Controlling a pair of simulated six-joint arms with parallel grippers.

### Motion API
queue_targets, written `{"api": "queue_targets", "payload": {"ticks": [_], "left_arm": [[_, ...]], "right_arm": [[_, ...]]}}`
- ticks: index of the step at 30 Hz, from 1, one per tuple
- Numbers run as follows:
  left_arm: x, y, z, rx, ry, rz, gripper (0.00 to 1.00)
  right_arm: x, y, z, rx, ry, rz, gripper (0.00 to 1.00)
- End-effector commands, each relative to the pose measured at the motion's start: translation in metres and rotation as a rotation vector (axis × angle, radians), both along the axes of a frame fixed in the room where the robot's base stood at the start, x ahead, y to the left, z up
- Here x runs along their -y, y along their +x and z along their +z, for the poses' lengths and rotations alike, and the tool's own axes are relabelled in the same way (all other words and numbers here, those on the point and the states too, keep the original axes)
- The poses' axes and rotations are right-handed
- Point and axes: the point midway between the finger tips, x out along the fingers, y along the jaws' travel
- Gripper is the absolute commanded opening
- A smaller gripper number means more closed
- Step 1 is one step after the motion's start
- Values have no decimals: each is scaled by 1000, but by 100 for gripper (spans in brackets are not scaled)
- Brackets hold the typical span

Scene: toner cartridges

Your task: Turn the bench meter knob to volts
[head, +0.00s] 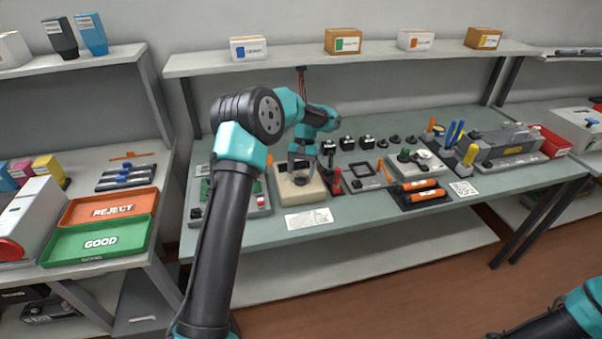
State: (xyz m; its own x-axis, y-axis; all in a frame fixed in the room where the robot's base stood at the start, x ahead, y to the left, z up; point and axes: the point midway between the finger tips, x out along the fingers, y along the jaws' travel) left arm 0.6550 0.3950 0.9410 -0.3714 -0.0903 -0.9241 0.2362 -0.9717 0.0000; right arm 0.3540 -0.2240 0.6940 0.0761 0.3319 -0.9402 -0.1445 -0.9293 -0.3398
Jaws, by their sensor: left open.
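My left gripper (302,168) is open and points down over a small beige block-like box (312,190) on the bench. A dark part sits on the box's top, near the fingertips. I cannot tell whether the fingers touch it. I cannot make out a meter face, a volts mark or a knob pointer; the bench meter cannot be identified for certain at this size. My left arm hides part of a grey unit (258,200) left of the box. Of my right arm only a link shows at the lower right; its gripper is out of view.
A white card (308,220) lies in front. Green GOOD (100,243) and orange REJECT (112,209) trays are on the left table.

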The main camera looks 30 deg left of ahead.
Motion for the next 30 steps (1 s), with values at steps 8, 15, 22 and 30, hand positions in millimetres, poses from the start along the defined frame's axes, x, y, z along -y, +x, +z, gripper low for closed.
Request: {"api": "queue_targets", "payload": {"ticks": [8, 15, 22, 30], "left_arm": [[1, -5, -11, 0, 0, 1, 68], [1, -5, -11, 0, 0, 0, 62], [1, -5, -11, 0, 0, 0, 40], [1, -5, -11, 0, 0, 0, 19]], "right_arm": [[0, 0, 0, 0, 0, 0, 43], [0, 0, 0, 0, 0, 0, 43], [0, 0, 0, 0, 0, 0, 43], [0, 0, 0, 0, 0, 0, 43]]}}
